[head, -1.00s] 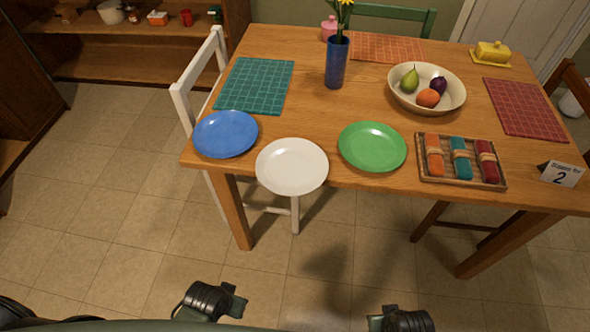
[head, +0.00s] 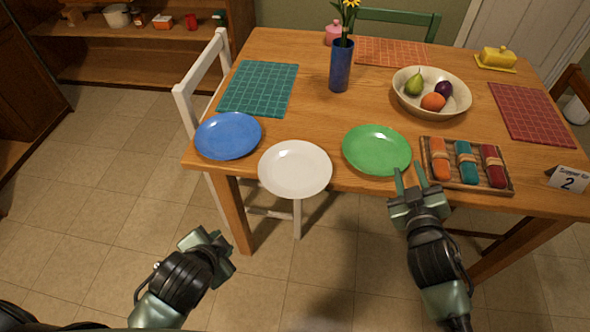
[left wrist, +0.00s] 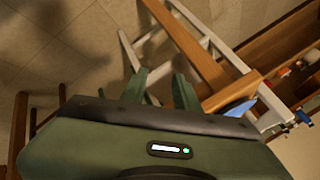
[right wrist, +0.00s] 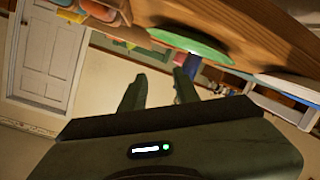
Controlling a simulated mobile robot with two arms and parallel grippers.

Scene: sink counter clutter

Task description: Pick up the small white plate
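The small white plate (head: 295,169) lies at the front edge of the wooden table, between the blue and green plates, its near rim jutting past the edge. In the right wrist view a pale plate rim (right wrist: 292,86) shows at the right, probably the same plate. My right gripper (head: 410,171) is open and empty, just in front of the table edge by the green plate, right of the white plate. Its fingers show apart in the right wrist view (right wrist: 158,82). My left gripper (head: 222,248) is low, in front of the table. Its fingers are apart and empty in the left wrist view (left wrist: 160,85).
A blue plate (head: 228,135) and a green plate (head: 376,149) flank the white one. A tray (head: 428,180) of rolled napkins, a fruit bowl (head: 403,99) and a blue vase (head: 341,66) stand farther right or back. A white chair (head: 184,98) is at the left.

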